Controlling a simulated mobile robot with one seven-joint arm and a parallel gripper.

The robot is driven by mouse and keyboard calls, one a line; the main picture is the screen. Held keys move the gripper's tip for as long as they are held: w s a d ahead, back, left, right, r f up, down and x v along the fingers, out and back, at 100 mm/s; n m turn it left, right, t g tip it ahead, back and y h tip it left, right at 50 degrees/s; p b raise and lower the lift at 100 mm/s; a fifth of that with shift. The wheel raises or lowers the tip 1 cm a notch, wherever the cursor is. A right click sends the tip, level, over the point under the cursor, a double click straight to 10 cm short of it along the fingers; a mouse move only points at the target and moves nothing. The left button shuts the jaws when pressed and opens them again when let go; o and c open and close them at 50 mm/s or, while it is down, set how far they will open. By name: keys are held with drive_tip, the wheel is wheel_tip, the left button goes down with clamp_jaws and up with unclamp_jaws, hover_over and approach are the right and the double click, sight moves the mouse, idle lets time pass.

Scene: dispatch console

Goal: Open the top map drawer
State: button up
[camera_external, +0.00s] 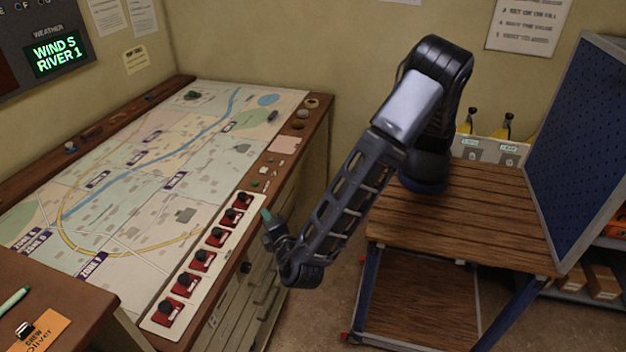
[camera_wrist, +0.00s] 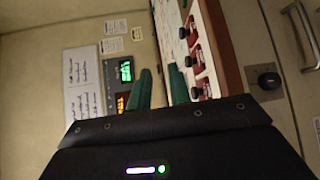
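The map drawers (camera_external: 262,296) are stacked in the front of the map table, below the red switch panel. Their pale fronts look closed, and my arm hides part of them. In the wrist view, a pale front with a silver bar handle (camera_wrist: 300,34) shows at the upper right; I cannot tell which drawer it belongs to. My gripper (camera_external: 267,216) is beside the table's front edge, near the switch panel and apart from the handle. In the wrist view its two green fingers (camera_wrist: 160,88) stand apart with nothing between them.
A row of red switches (camera_external: 202,260) lines the table's front edge close to my gripper. A black round knob (camera_wrist: 268,80) sits near the handle. A wooden bench (camera_external: 480,215) stands at right. A brown desk (camera_external: 60,305) is at front left. Floor shows between table and bench.

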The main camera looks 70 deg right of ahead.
approach(267, 269)
drive_tip(key=x, duration=1)
drive_tip(key=shift+w+d+f, duration=0.1)
drive_tip(key=shift+w+f, duration=0.1)
drive_tip(key=shift+f, duration=0.1)
drive_tip(key=shift+c, duration=0.2)
clamp_jaws()
